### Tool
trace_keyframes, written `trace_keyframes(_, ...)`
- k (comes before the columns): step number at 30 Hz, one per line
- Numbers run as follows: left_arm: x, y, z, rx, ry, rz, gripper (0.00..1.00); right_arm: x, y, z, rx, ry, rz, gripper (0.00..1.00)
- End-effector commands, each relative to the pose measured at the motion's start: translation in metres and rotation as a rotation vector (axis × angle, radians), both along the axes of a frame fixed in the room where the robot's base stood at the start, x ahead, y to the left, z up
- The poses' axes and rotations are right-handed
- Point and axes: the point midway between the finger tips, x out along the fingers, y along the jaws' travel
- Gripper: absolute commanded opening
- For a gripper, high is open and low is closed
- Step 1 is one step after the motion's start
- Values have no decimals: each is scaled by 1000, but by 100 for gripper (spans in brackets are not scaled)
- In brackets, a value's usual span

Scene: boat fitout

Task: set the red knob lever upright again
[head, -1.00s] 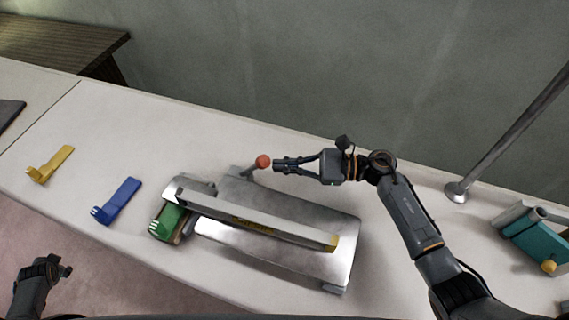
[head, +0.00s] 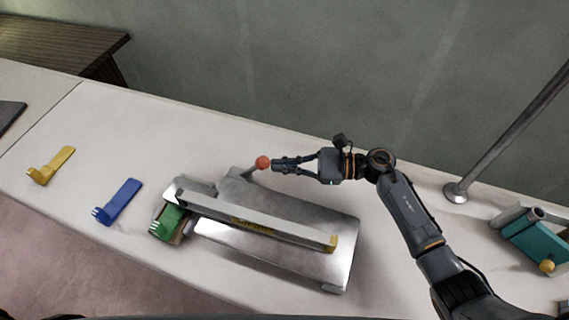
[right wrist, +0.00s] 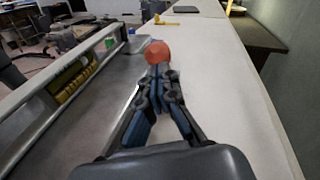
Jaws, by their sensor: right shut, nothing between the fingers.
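The red knob (head: 263,162) sits on the end of a short grey lever (head: 251,169) at the back edge of a silver metal machine (head: 285,263). The lever leans over to the right in the head view. My right gripper (head: 275,165) is shut and empty, with its fingertips right beside the knob on its right side. In the right wrist view, the knob (right wrist: 157,52) is just beyond the closed fingertips (right wrist: 160,76); I cannot tell whether they touch. My left gripper is out of view.
A green block (head: 167,222) is at the machine's left end. A blue bracket (head: 119,202) and a yellow bracket (head: 52,166) lie on the white counter (head: 130,130) to the left. A metal pole (head: 500,140) and a teal item (head: 537,246) stand at the right.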

Motion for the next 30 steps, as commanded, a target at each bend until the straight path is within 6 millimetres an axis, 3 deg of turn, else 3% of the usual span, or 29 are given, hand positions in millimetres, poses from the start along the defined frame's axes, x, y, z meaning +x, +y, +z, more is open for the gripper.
trace_keyframes(14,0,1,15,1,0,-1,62,2,8,13,-80,23,3,0)
trace_keyframes(30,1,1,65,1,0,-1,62,15,45,46,-404,123,3,0)
